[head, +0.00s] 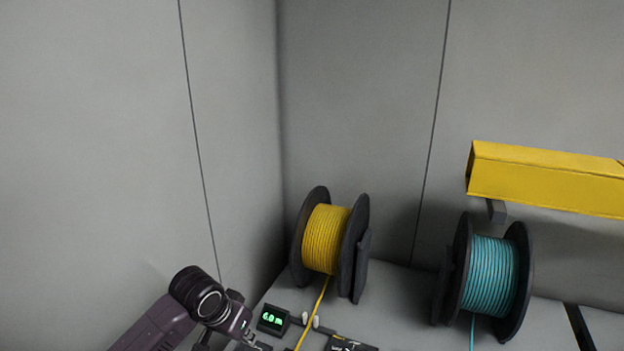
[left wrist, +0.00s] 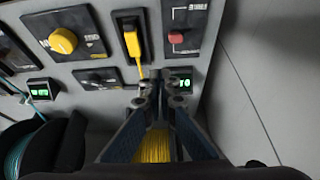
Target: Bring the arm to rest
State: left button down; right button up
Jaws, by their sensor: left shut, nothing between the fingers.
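My left arm enters the head view at the lower left, with its purple link and black wrist over the left end of the bench. My left gripper (left wrist: 160,88) shows in the left wrist view with its two dark fingers brought together and nothing held. The yellow windings (left wrist: 157,145) of a spool show behind and between the finger links. In the head view, the fingertips are hard to make out near the bottom edge. My right gripper is in neither view.
A yellow cable spool (head: 325,238) and a teal cable spool (head: 490,275) stand on the bench. A yellow duct (head: 545,180) runs along the right wall. The wrist view shows a panel with a yellow knob (left wrist: 62,40), a red button (left wrist: 176,38) and a yellow connector (left wrist: 131,40).

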pick_arm(q)
jog(key=s+d+f, duration=0.2)
jog(key=s+f, duration=0.2)
jog(key=s, duration=0.4)
jog(key=s+d+f, duration=0.3)
jog(key=s, duration=0.4)
jog(key=s+a+n+y, duration=0.1)
jog(key=s+a, duration=0.3)
jog(key=s, duration=0.4)
jog(key=s+a+n+y, duration=0.1)
jog(key=s+a, duration=0.3)
jog(key=s, duration=0.5)
notch_tip(320, 180, down, 30)
jog(key=s+g+b, duration=0.2)
jog(key=b, duration=0.1)
jog(key=s+a+f+g+b, duration=0.1)
jog(key=s+a+f, duration=0.1)
jog(key=s+f, duration=1.5)
jog(key=shift+a+f+b, duration=0.35)
jog(key=shift+f+b, duration=0.05)
jog(key=shift+f, duration=0.2)
jog(key=c, duration=2.7)
grip_release()
jog(key=shift+c, duration=0.2)
